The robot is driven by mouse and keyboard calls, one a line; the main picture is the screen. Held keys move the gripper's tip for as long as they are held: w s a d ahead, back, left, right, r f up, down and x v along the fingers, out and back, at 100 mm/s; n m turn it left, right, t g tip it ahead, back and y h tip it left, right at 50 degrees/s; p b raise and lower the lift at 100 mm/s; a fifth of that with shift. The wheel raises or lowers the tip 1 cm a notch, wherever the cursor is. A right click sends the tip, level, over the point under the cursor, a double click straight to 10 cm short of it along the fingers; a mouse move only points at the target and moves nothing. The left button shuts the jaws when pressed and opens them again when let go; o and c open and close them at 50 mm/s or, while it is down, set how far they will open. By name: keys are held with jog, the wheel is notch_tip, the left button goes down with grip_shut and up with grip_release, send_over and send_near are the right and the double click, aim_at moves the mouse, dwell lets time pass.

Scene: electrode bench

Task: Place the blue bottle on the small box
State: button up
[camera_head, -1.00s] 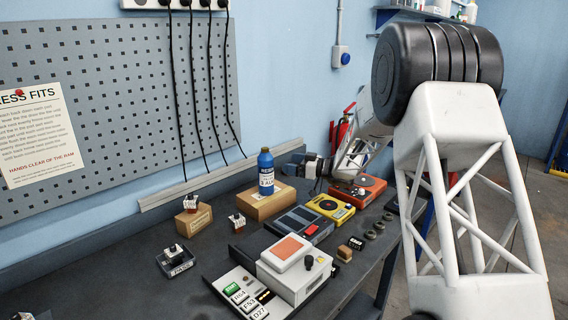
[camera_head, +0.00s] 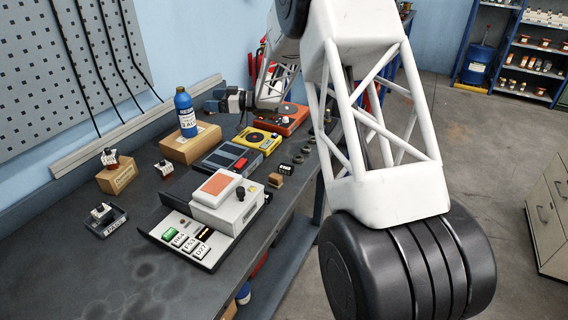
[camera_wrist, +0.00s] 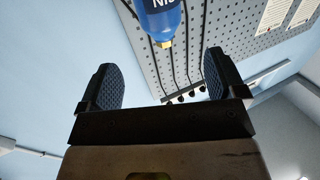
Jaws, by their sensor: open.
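The blue bottle (camera_head: 186,113) has a gold cap and a white label. It stands upright on a flat cardboard box (camera_head: 203,146) near the back wall. My gripper (camera_head: 210,104) is open and empty, just right of the bottle in the head view and pointing toward it. In the wrist view the bottle (camera_wrist: 160,18) appears cap-down at the top edge, beyond the gap between the two open fingers (camera_wrist: 163,84).
A grey device with an orange pad (camera_head: 220,190), a dark panel (camera_head: 228,160), a yellow unit (camera_head: 258,141) and an orange unit (camera_head: 290,118) fill the bench right of the boxes. The front-left bench (camera_head: 110,285) is clear.

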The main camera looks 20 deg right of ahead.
jog(key=s+d+r+m+t+h, duration=0.75)
jog(key=s+r+h, duration=0.3)
jog(key=r, duration=0.25)
jog(key=s+d+m+g+h, duration=0.1)
jog(key=s+d+m+h, duration=0.15)
jog(key=s, duration=0.55)
jog(key=s+d+m+g+h, duration=0.15)
jog(key=s+d+h, duration=0.25)
jog(key=s, duration=0.5)
jog(key=s+f+g, duration=0.2)
jog(key=s+g, duration=0.1)
jog(key=s, duration=0.8)
jog(key=s+a+f+m+g, duration=0.1)
jog(key=s+f+g, duration=0.2)
jog(key=s, duration=0.9)
jog(key=s+a+f+m+g, duration=0.1)
jog(key=s+f+g, duration=0.1)
jog(key=s, duration=1)
jog(key=shift+s+f+g, duration=0.15)
jog(key=shift+f+g, duration=0.25)
jog(key=shift+g, duration=0.3)
jog(key=shift+a, duration=0.1)
